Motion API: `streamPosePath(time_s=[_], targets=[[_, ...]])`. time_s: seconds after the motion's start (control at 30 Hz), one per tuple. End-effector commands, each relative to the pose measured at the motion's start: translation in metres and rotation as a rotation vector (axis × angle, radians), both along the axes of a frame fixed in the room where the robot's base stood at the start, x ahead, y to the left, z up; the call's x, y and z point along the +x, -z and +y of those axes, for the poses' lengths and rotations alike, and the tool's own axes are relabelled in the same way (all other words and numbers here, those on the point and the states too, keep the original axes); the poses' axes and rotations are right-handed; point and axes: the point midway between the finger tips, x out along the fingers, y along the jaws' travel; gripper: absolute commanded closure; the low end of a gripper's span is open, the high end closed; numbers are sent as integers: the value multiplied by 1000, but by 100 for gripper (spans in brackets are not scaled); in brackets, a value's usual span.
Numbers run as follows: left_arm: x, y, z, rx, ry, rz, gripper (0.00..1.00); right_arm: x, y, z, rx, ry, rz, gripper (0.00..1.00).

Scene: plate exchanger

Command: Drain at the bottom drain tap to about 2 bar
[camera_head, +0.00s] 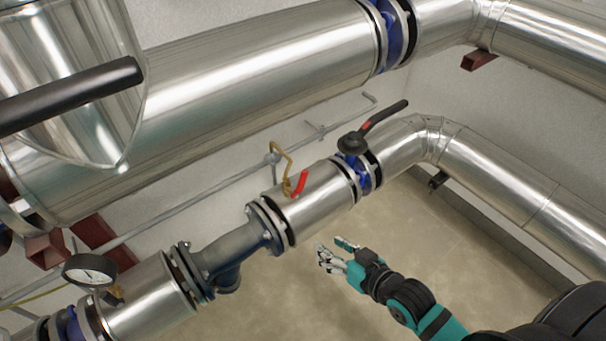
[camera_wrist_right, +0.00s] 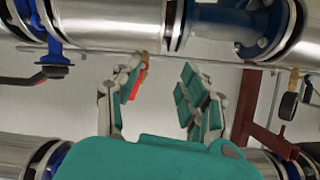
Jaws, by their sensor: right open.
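A small tap with a red lever (camera_head: 300,183) and a brass pipe (camera_head: 287,160) sits on the lower silver pipe, left of the blue flanged valve. The red lever (camera_wrist_right: 136,86) also shows in the right wrist view, close beside the left finger and partly hidden by it. My right gripper (camera_head: 337,252) is open and empty, below and right of the tap in the head view, apart from the pipe. It shows in the wrist view (camera_wrist_right: 163,88) with its fingers spread. A round pressure gauge (camera_head: 90,270) stands at lower left; its reading is too small to tell. My left gripper is not in view.
A black-handled valve (camera_head: 384,119) with a blue body stands on the lower pipe, right of the tap. A large silver pipe (camera_head: 250,75) runs above. A black bar (camera_head: 70,95) crosses at upper left. The floor (camera_head: 420,260) around my right arm is clear.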

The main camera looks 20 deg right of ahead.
Motion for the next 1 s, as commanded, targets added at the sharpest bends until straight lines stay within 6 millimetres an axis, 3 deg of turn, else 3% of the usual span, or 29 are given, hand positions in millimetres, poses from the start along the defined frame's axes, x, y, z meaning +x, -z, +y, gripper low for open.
streamPosePath(time_s=[0.2,0.43,0.67,1.0], targets=[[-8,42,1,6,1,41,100,19,-20,-27,151,17,-218,57],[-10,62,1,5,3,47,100,25,-39,-47,243,32,-353,57],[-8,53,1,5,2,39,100,50,-41,-40,250,33,-366,57],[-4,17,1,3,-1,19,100,120,-41,-14,250,34,-365,57]])
